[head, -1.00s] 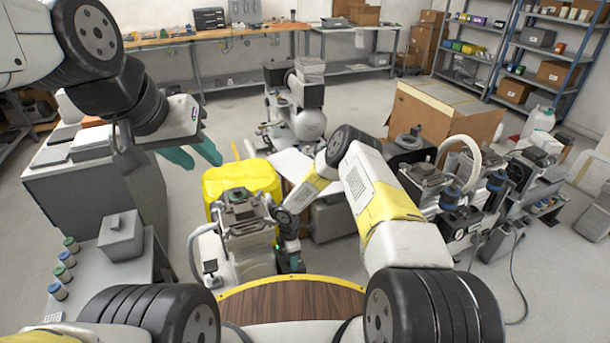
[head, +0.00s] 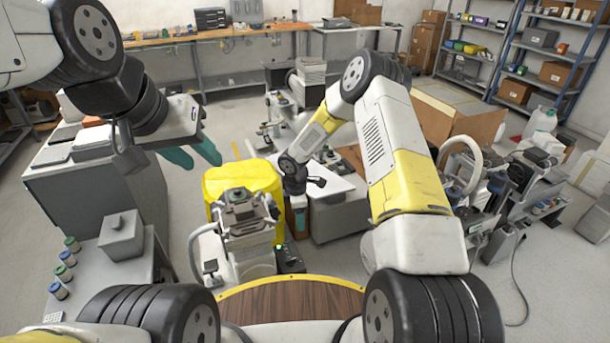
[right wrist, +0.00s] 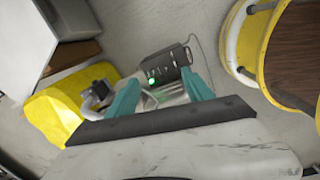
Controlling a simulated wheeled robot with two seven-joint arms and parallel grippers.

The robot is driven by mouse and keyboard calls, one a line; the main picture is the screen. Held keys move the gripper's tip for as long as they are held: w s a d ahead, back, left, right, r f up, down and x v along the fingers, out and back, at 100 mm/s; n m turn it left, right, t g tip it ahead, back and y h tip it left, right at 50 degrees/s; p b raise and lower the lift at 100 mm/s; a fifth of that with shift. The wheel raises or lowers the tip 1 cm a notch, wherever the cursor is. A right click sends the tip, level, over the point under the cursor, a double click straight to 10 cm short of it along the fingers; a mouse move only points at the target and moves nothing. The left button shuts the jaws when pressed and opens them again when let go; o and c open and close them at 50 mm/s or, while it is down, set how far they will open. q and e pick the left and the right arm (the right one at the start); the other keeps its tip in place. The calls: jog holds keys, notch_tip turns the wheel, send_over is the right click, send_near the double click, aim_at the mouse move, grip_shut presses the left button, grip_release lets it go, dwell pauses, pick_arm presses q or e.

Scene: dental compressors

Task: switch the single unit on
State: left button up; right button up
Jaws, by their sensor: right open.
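The single unit (head: 243,232) is a grey and white compressor beside a yellow cover (head: 235,180), low in front of me. At its right foot is a dark control box (head: 290,259) with a lit green light. In the right wrist view the box (right wrist: 166,62) and its green light show just beyond the fingertips. My right gripper (head: 300,222) is above and behind the box, apart from it; its teal fingers (right wrist: 160,95) are open and empty. My left gripper (head: 197,154) hangs at the left, its teal fingers apart and empty.
A grey cabinet (head: 95,190) and a small table with jars (head: 65,260) stand at the left. More compressors (head: 480,200) stand at the right, partly behind my right arm. A cardboard box (head: 450,120) is behind them. A wood-topped yellow-edged surface (head: 290,300) is directly in front of me.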

jog(key=d+r+m+t, duration=0.1)
jog(key=d+r+m, duration=0.1)
jog(key=r, duration=0.9)
jog(key=shift+w+d+r+m, duration=0.2)
jog(key=shift+d+m, duration=0.1)
jog(key=shift+d, duration=0.35)
jog(key=s+d+r+m+t, duration=0.1)
jog(key=s+d+r+m, duration=0.15)
jog(key=r, duration=0.55)
jog(key=s+d+r+m, duration=0.2)
jog(key=s+r+m, duration=0.15)
jog(key=r, duration=0.45)
jog(key=s+d+r+m+t, duration=0.1)
jog(key=s+d+r+m, duration=0.2)
jog(key=r, duration=0.4)
jog(key=s+r+m+t+y, duration=0.1)
jog(key=s+r+m, duration=0.2)
jog(key=s, duration=0.7)
jog(key=s+r+m+t+y, duration=0.1)
jog(key=s+r+m, duration=0.3)
jog(key=s, duration=0.6)
notch_tip(320, 180, up, 3)
jog(key=shift+s+d+f+t+y, duration=0.1)
jog(key=shift+s+d+t+y, duration=0.05)
jog(key=shift+s+t+y, duration=0.2)
